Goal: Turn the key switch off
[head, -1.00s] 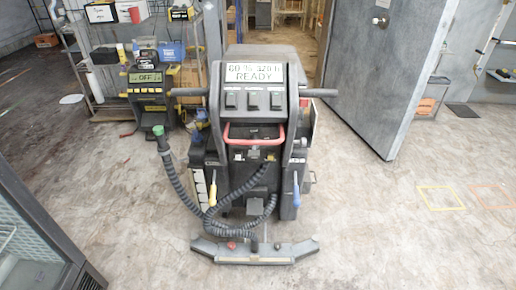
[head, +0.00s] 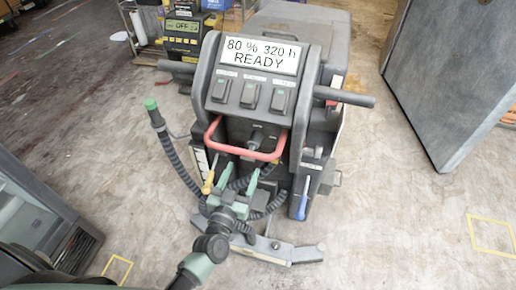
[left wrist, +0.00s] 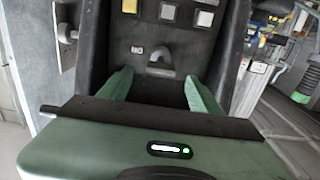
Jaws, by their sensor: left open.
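The floor scrubber (head: 312,130) stands ahead, its display (head: 261,56) reading "80 % 320 h READY". Its dark key switch (head: 257,140) sits below the three rocker switches, partly behind the red handle (head: 212,134). I cannot tell which way the key points. My left gripper (head: 241,168) is open and empty, in front of and below the key switch in the head view. In the left wrist view, a grey rounded piece that looks like the key (left wrist: 164,62) shows beyond and between the green fingers, with an inverted "ON" label beside it. My right gripper is out of view.
Black hoses and a yellow-handled tool (head: 209,182) hang at the scrubber's front left; a blue-handled one (head: 304,198) is at its front right. Its side handlebar (head: 345,97) sticks out right. A large grey door (head: 450,80) stands at right.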

